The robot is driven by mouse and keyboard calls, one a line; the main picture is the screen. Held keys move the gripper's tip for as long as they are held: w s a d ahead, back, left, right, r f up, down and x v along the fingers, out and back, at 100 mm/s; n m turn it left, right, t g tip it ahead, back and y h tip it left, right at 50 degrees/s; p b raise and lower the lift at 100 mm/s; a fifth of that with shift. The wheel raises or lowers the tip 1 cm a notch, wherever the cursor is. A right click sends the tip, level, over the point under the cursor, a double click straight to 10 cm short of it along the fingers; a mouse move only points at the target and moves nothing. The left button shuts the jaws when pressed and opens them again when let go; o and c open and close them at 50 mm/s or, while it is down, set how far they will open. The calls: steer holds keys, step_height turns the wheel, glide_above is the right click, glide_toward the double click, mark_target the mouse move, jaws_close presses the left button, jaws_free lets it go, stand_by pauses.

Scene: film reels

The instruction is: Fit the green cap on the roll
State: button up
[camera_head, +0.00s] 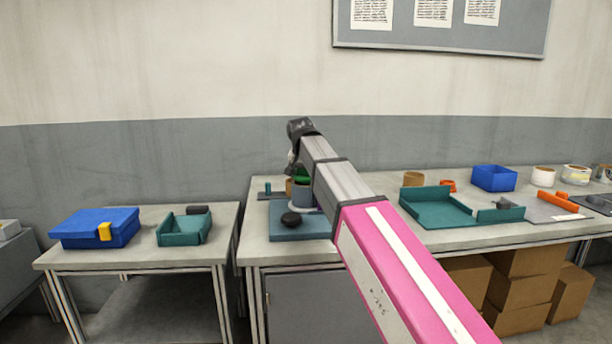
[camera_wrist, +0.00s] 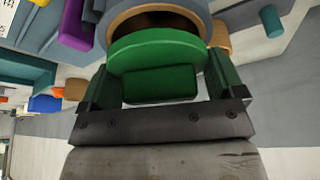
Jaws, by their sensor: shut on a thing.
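The green cap (camera_wrist: 155,52), a round disc with a block-shaped grip, is between the two fingers of my gripper (camera_wrist: 160,86) in the wrist view. My gripper is shut on that grip. The roll (camera_wrist: 202,20), a blue-grey ring with a brown inner rim and dark opening, lies right beyond the cap. The cap overlaps part of the opening; I cannot tell whether they touch. In the head view the roll (camera_head: 302,196) stands upright on a blue-grey board (camera_head: 300,233), with the green cap (camera_head: 302,174) just above it. My arm hides part of both.
A black round piece (camera_head: 291,218) sits on the board in front of the roll. A tan cylinder (camera_head: 289,187) and a teal peg (camera_head: 268,188) stand close by. A teal tray (camera_head: 436,211) lies to the right. A side table holds a blue box (camera_head: 95,230).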

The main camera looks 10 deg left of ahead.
mark_target(302, 178)
steer(key=shift+r, duration=0.6)
steer(key=shift+f, duration=0.8)
stand_by(0.8)
steer(key=shift+r, duration=0.8)
steer(key=shift+f, duration=0.8)
stand_by(0.9)
steer(key=o, duration=0.6)
steer(key=shift+o, duration=0.2)
steer(key=shift+r, duration=0.15)
steer(key=v, duration=1)
steer(key=shift+s+r, duration=0.25)
steer(key=shift+r, duration=0.05)
